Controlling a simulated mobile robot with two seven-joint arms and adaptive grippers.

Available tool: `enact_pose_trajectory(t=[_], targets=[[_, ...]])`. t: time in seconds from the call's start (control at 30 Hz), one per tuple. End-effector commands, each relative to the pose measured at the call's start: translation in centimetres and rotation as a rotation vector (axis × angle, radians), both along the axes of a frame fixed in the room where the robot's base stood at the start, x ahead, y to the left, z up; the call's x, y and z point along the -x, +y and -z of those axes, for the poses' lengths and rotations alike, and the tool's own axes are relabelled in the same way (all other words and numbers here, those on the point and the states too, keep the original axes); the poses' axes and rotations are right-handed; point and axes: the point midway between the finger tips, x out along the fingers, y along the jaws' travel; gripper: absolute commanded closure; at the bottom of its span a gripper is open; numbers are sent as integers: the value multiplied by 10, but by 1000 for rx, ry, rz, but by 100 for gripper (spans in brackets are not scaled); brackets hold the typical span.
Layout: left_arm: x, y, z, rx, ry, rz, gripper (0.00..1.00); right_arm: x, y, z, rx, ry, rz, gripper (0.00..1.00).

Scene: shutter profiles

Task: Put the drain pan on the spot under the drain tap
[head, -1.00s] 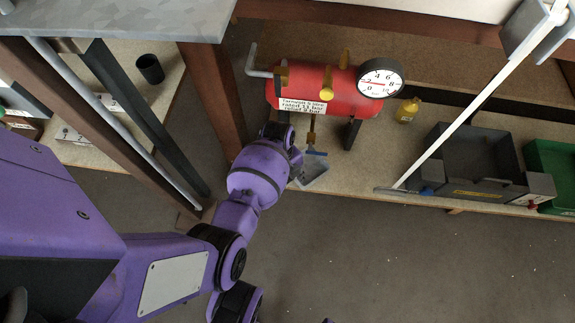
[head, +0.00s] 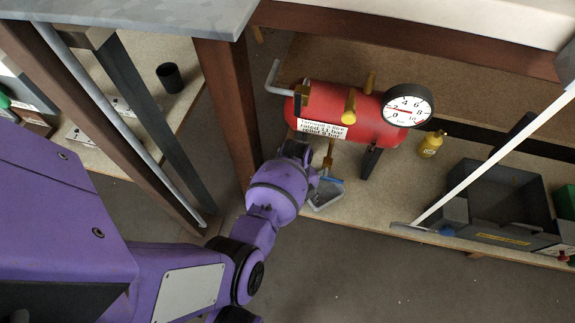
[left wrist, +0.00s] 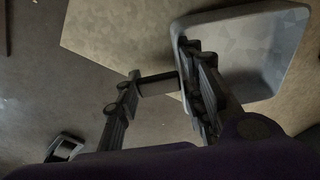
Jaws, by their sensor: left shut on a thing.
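The drain pan (head: 328,199) is a small pale grey tray low in front of the red tank (head: 357,118). It also shows in the left wrist view (left wrist: 262,45). My left gripper (head: 313,181) is shut on the pan's near wall; in the left wrist view (left wrist: 183,82) one finger is inside the wall and one outside. The brass drain tap (head: 328,158) hangs under the tank, with a blue part just above or behind the pan. The spot is not visible. I cannot tell whether the pan touches the shelf. My right gripper is not in view.
A brown post (head: 228,110) stands left of my left wrist. A black tank leg (head: 371,160) stands right of the tap.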

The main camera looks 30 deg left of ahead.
Motion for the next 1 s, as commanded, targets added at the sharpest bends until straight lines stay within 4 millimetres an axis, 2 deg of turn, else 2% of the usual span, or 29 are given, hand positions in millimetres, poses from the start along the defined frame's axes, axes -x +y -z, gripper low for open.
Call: enact_pose_trajectory(t=[0.07,0.47,0.57,0.9,1.0], targets=[[-1,-1,0,1,-1,1,56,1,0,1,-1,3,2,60],[-1,-1,-4,2,-1,-1,56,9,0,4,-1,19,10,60],[-1,1,-14,0,-1,0,56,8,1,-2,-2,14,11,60],[-3,9,-72,-2,-3,1,56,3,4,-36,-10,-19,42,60],[-2,9,-79,0,0,-1,56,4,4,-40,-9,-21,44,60]])
